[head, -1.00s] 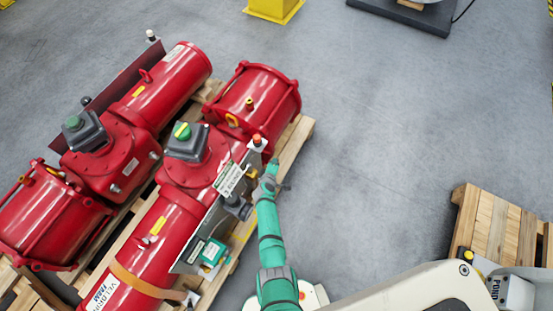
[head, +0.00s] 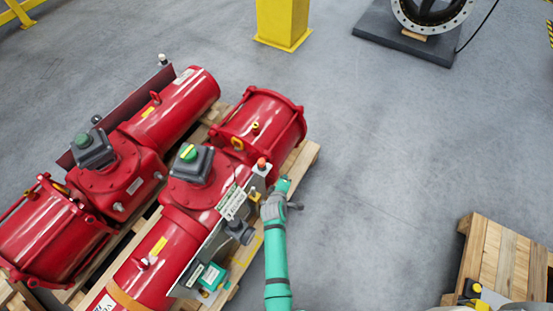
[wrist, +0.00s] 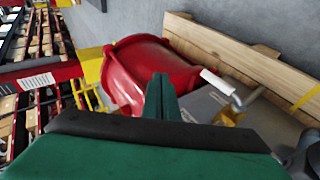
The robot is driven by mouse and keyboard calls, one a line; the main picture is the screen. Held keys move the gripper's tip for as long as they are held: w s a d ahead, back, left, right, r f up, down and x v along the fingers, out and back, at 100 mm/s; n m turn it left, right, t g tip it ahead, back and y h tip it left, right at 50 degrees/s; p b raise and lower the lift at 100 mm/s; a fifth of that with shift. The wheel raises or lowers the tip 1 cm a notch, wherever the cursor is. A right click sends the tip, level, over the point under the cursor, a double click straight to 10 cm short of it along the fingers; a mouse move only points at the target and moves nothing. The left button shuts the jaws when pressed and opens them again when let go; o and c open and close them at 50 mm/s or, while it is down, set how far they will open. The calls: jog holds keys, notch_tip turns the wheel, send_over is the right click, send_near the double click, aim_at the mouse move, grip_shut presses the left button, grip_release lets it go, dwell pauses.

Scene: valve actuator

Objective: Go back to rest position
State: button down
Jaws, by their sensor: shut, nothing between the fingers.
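My green arm reaches up from the bottom of the head view, along the right side of the nearer red valve actuator (head: 187,226). My gripper (head: 284,183) is at the arm's far end, beside the actuator's side panel and its orange-topped fitting (head: 261,164); the fingers are too small there to make out. In the wrist view my gripper's fingers (wrist: 160,85) are together with nothing between them. A red cylinder (wrist: 135,68) is behind them, with a white-handled lever (wrist: 220,86) to the right. I cannot tell whether the gripper touches anything.
A second red actuator (head: 110,168) lies to the left on wooden pallets (head: 304,157). A yellow post (head: 283,22) and a flanged ring on a dark base (head: 398,42) stand at the back. Another pallet (head: 500,258) is at right. Grey floor between is clear.

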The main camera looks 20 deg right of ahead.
jog(key=s+a+r+m+t+y, duration=0.1)
jog(key=s+a+r+m, duration=0.1)
jog(key=s+a, duration=0.45)
jog(key=s+a+r+m+t+y, duration=0.1)
jog(key=s+a+r, duration=0.2)
jog(key=s, duration=0.6)
jog(key=s+a+r+m+t+y, duration=0.15)
jog(key=s+a, duration=0.25)
jog(key=s, duration=0.4)
jog(key=s+a+r+m+t, duration=0.1)
jog(key=s+a+r+m, duration=0.1)
jog(key=s+r, duration=0.5)
jog(key=s+a+r+m+t+y, duration=0.1)
jog(key=s+a+r+m, duration=0.2)
jog(key=s+r, duration=0.5)
notch_tip(320, 180, up, 8)
jog(key=shift+s+f+m, duration=0.15)
jog(key=shift+s+m, duration=0.15)
jog(key=shift+m, duration=0.05)
jog(key=shift+d+t+y, duration=0.1)
jog(key=shift+t+y, duration=0.15)
